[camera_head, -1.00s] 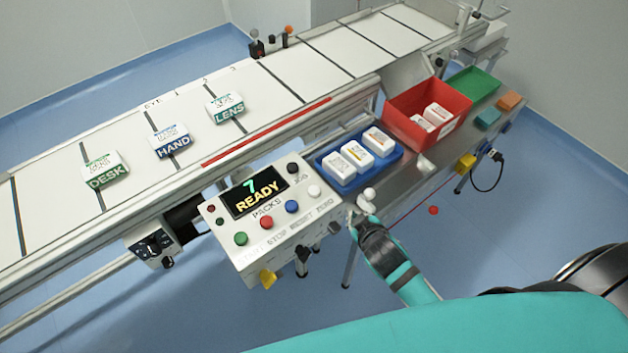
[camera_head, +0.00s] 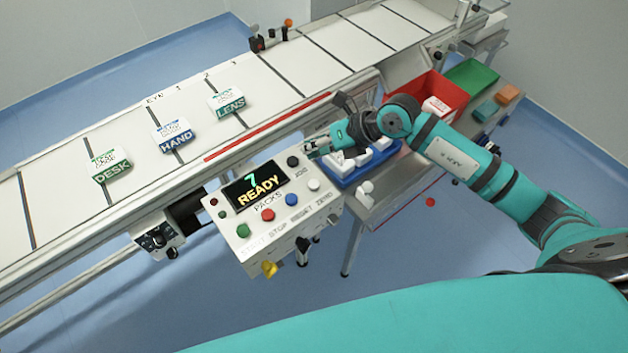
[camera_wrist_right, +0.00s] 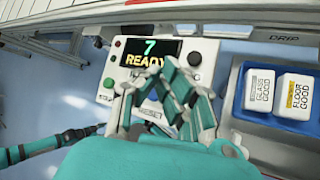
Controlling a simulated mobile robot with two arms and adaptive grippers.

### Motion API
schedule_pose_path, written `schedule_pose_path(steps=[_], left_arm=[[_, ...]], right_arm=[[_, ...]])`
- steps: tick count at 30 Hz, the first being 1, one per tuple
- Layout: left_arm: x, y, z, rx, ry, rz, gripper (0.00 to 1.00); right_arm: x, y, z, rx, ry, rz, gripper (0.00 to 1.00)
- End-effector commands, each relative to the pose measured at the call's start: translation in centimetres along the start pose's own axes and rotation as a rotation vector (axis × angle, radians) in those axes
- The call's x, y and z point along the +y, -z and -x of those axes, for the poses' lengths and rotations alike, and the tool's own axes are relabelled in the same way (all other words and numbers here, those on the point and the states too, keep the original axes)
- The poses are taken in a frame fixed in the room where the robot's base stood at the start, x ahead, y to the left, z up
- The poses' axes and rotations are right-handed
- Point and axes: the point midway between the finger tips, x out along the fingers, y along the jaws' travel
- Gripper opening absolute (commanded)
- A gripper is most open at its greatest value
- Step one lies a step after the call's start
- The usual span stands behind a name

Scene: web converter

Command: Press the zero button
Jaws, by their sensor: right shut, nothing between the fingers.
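The white control box (camera_head: 255,245) stands in front of the conveyor, its display reading "7 READY". Its white button (camera_head: 314,184) is the rightmost of the lower row, above the printed word ZERO. My right gripper (camera_head: 312,149) is shut and empty, above and beyond the white button near the black button (camera_head: 293,161), apart from the white one in the picture. In the right wrist view my fingers (camera_wrist_right: 152,88) cover much of the box's lower part, and I cannot make out the white button there. My left gripper is out of view.
Green (camera_head: 243,230), red (camera_head: 268,214) and blue (camera_head: 291,200) buttons sit left of the white one. A blue tray (camera_head: 352,182) with white packs lies right of the box, partly under my arm. A red bin (camera_head: 440,88) is behind. Labelled packs sit on the conveyor (camera_head: 60,185).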

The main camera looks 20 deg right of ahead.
Motion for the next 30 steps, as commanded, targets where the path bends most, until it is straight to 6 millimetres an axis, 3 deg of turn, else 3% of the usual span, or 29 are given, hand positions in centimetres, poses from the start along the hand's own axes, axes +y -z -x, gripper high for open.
schedule_pose_path(steps=[17,30], left_arm=[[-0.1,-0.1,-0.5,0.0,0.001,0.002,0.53],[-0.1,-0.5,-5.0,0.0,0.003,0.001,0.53]], right_arm=[[-1.0,0.5,-0.3,0.016,0.03,0.013,0.0],[-4.0,3.3,-4.0,0.017,0.03,0.013,0.0]])
